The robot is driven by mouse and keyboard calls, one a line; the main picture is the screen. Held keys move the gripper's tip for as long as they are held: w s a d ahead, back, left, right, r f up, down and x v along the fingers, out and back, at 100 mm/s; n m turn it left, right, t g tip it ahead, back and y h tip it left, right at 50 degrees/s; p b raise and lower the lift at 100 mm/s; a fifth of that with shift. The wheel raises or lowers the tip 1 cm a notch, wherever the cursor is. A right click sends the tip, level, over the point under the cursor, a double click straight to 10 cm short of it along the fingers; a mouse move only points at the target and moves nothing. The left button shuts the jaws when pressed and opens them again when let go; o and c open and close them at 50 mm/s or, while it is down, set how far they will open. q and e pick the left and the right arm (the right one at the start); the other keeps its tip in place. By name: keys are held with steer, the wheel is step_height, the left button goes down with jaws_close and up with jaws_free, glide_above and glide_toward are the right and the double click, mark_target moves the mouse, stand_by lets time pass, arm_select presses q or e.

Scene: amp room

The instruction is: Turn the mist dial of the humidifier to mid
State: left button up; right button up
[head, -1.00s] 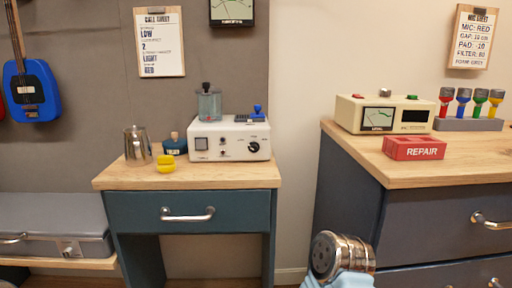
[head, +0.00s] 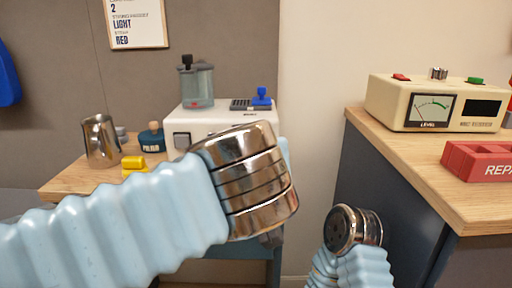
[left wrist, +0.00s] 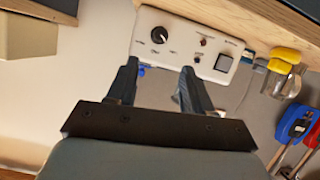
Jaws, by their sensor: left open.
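The humidifier (head: 222,115) is a white box with a clear tank (head: 197,86) on top, standing on the wooden desk. In the head view my left arm covers most of its front panel. The left wrist view shows that panel, rotated, with the round black dial (left wrist: 159,35), a white pointer mark on it and labels around it too small to read. My left gripper (left wrist: 159,67) is open and empty, its fingertips apart from the panel, near the dial. In the head view its fingers are hidden by my wrist. My right arm shows at lower right; its gripper is not visible.
A metal pitcher (head: 101,142), a blue jar (head: 152,138) and a yellow object (head: 133,165) stand left of the humidifier. A beige meter (head: 432,103) and a red REPAIR block (head: 478,160) are on the right cabinet. A gap separates desk and cabinet.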

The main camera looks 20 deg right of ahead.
arm_select(q)
steer(key=p+x, duration=0.2)
steer(key=x, duration=1)
steer(key=shift+w+f, duration=0.25)
steer(key=shift+c, duration=0.3)
jaws_close()
